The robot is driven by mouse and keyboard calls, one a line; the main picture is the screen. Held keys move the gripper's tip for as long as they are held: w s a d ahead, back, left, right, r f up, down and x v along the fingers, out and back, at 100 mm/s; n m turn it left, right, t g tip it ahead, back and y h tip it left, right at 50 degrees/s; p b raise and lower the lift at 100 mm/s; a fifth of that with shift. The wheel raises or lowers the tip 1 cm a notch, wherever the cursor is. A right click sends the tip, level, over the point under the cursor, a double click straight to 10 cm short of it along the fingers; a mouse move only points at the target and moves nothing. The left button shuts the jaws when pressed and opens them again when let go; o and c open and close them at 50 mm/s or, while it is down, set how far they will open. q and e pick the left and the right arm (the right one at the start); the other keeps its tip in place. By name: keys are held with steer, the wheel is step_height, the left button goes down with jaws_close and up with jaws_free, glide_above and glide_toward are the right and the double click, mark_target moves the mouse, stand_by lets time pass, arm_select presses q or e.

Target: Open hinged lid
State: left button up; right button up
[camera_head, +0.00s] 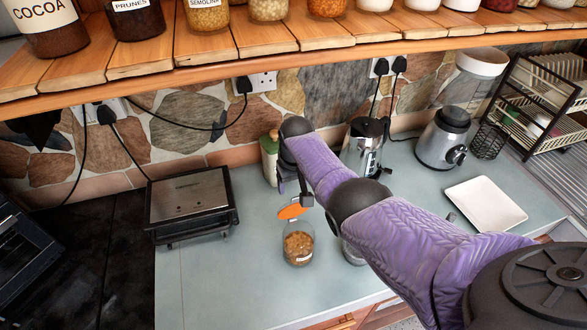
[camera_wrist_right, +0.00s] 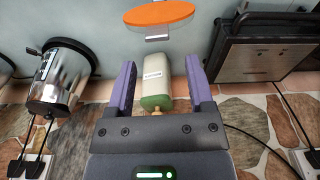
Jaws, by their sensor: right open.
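A small glass jar (camera_head: 298,246) with brown contents and a white label stands on the counter in the head view. Its round orange lid (camera_head: 293,210) sits tilted above the jar's mouth, and looks raised on one side. The lid (camera_wrist_right: 158,14) also shows at the top of the right wrist view, with a grey clasp piece (camera_wrist_right: 158,38) at its edge. My right gripper (camera_head: 294,190) is just behind the lid in the head view. In the wrist view the right gripper (camera_wrist_right: 161,64) is open, with nothing between its fingers. My left gripper is out of view.
A cream canister with a green top (camera_wrist_right: 152,82) stands against the wall behind the jar. A contact grill (camera_head: 190,203) is at the left, a metal kettle (camera_head: 362,150) and a white tray (camera_head: 485,203) at the right. A wooden shelf (camera_head: 240,48) overhangs the counter.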

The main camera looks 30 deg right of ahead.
arm_select(q)
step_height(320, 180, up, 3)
steer(key=shift+p, duration=0.9)
arm_select(e)
step_height(320, 180, up, 7)
steer(key=shift+s, duration=0.4)
